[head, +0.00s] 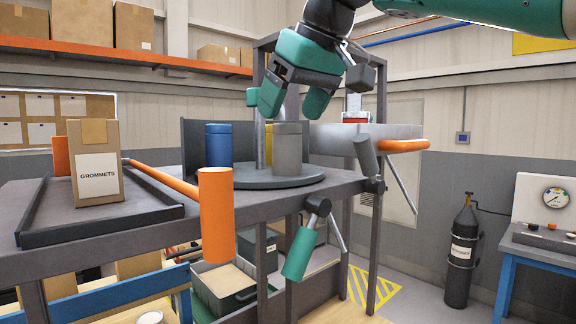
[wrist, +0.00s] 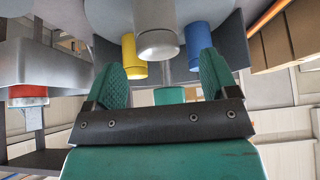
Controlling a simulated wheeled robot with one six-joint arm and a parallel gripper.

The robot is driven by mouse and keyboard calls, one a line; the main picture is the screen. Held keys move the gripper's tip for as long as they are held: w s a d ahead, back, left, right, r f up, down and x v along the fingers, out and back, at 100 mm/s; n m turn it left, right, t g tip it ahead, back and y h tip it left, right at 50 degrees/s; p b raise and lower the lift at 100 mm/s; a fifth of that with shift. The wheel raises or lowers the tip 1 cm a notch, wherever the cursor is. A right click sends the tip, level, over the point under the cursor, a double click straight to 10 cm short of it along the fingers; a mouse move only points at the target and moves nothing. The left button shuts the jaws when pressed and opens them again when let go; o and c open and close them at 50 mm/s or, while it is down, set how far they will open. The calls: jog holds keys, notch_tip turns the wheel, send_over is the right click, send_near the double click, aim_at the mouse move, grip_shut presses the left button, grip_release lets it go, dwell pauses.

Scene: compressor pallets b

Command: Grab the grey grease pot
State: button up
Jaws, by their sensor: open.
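The grey grease pot (head: 287,150) stands upright at the front of a round dark turntable (head: 250,183) on the bench. In the wrist view the grey pot (wrist: 160,44) shows between my fingers, past their tips. A blue pot (head: 219,146) stands to its left, and a yellow pot (head: 268,145) is mostly hidden behind it. My gripper (head: 293,104) is open and empty, above the grey pot in the head view and apart from it. In the wrist view my gripper (wrist: 163,68) has its two teal fingers spread wide.
A dark upright panel (head: 191,140) stands behind the turntable. A tray (head: 95,222) with a grommets box (head: 98,165) is at left, near an orange-ended bar (head: 215,210).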

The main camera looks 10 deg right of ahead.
aim_at(283, 135)
jog(key=x, duration=0.5)
jog(key=shift+s+d+f, duration=0.1)
jog(key=shift+f, duration=0.15)
jog(key=c, duration=1)
